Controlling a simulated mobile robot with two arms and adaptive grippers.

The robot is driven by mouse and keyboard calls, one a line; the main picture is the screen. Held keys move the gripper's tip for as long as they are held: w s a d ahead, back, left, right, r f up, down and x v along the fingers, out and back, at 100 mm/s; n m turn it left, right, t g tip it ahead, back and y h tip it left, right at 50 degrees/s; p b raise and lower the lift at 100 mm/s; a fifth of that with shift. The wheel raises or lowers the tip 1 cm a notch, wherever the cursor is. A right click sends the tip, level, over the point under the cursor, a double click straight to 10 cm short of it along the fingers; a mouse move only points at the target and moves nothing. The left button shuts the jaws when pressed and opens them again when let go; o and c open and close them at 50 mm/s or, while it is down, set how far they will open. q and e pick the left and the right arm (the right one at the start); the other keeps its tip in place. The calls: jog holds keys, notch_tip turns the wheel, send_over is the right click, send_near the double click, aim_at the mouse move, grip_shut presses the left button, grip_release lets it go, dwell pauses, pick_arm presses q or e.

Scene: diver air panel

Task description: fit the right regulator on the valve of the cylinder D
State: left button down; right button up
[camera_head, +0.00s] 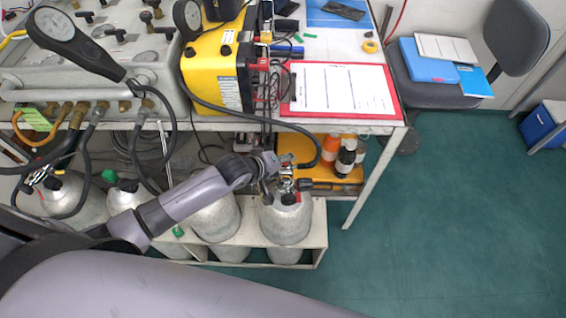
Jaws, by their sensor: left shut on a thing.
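Several grey cylinders stand in a low white rack under the bench. The rightmost cylinder (286,222) has a metal valve on top with a bit of red at its neck; I cannot read a letter on it. My left gripper (280,172) is at this valve, shut on a small regulator (287,169) with a black hose (309,137) looping down from the bench. The gripper and the small parts overlap, so I cannot tell whether the regulator is seated on the valve or just beside it. My right gripper is not in view.
The bench above holds a gauge panel (95,65), a yellow machine (215,65) and a red clipboard (395,88). Behind the valve, a yellow tray (305,148) holds several bottles. A bench leg (368,180) stands right of the rack. Open green floor lies further right.

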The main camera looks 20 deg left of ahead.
pick_arm(q)
jog(key=shift+f, duration=1.05)
dwell(1.4)
jog(key=c, duration=1)
grip_release()
jog(key=o, duration=0.4)
jog(key=shift+o, duration=0.2)
jog(key=shift+s+f, duration=0.1)
jog(key=shift+f, duration=0.05)
jog(key=v, duration=1.2)
